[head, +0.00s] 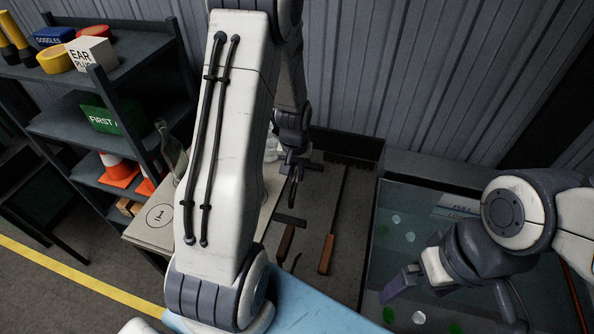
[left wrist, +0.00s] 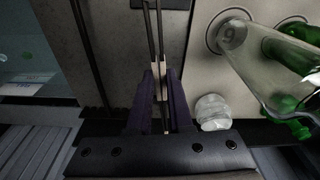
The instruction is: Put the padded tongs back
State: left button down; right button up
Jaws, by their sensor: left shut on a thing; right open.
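In the left wrist view, my left gripper (left wrist: 160,97) is shut on the padded tongs (left wrist: 153,25), a pair of long thin dark arms with pale parts between my fingers. In the head view my left gripper (head: 293,172) is above the grey tool tray (head: 345,290), with the dark tongs (head: 292,192) hanging below it. My own arm covers part of this area. I cannot tell whether the tongs touch the tray. My right gripper (head: 455,297) is open and empty, over the near part of the glass-like tank (head: 390,215).
Wooden-handled tools (head: 327,254) lie in the tray. Green and white pieces lie in the tank. A pale numbered board (head: 150,222) is left of the tray. A clear bottle (left wrist: 255,60) and green bottles (left wrist: 295,50) are close beside my left gripper. A shelf (head: 150,45) stands left.

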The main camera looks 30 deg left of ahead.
pick_arm(q)
jog(key=shift+f+b, duration=3)
jog(key=shift+f, duration=1.15)
jog(key=shift+f+b, duration=0.4)
jog(key=shift+f, duration=0.1)
jog(key=shift+c, duration=1.1)
grip_release()
notch_tip(320, 180, up, 10)
jog(key=s+b, duration=0.1)
jog(key=shift+s+d+r, duration=0.15)
jog(key=shift+d+r, duration=0.1)
jog(key=shift+f, duration=0.1)
